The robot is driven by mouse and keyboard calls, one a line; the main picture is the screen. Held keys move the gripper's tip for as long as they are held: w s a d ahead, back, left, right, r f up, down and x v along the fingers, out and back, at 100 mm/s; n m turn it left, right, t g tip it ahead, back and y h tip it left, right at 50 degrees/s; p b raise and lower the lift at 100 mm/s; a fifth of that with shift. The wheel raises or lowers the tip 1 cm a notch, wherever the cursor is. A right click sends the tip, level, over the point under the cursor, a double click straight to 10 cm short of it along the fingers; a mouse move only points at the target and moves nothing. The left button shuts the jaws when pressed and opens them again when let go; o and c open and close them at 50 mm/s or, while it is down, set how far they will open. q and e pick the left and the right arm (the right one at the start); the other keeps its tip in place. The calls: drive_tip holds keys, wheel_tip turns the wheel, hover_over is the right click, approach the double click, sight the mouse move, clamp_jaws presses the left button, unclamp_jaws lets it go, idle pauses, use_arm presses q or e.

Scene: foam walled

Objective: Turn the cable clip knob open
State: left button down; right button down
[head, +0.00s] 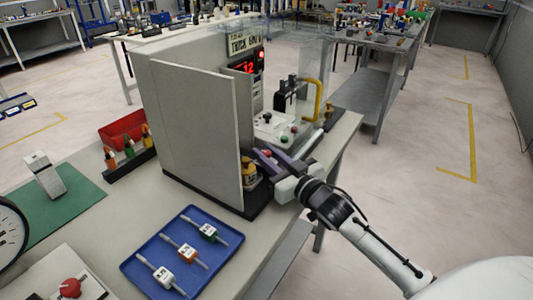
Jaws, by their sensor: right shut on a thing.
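My right gripper (268,158) reaches in from the lower right, at the open side of the grey walled station. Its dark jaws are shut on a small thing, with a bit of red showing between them. I take this for the cable clip knob (267,153); the jaws hide most of it, and its turn angle cannot be read. A yellow-brown fitting (247,168) stands just left of the jaws, partly behind the near wall. My left gripper is not in view.
Tall grey panels (200,130) stand close left of the right gripper. Behind it are a white box with buttons (272,127), a yellow handle (316,97) and a red display (245,68). A blue tray (150,250) holds several instruments in front. A red knob (70,288) sits lower left.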

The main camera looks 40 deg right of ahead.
drive_tip(key=shift+d+n+y, duration=0.1)
drive_tip(key=shift+n+y, duration=0.5)
drive_tip(key=shift+y, duration=0.3)
drive_tip(key=shift+n+g+y, duration=0.3)
drive_tip(key=shift+n+y, duration=0.4)
drive_tip(key=shift+y, duration=0.4)
drive_tip(key=shift+f+n+g+y+b, duration=0.1)
drive_tip(key=shift+n+g+y+b, duration=0.5)
drive_tip(key=shift+n+y, duration=0.7)
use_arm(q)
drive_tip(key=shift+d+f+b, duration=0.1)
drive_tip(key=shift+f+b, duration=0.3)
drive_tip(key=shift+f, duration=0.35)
use_arm(e)
drive_tip(key=shift+y, duration=0.6)
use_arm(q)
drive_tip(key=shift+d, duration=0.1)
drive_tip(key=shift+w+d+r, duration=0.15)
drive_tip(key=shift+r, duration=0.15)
use_arm(e)
drive_tip(key=shift+y, duration=0.3)
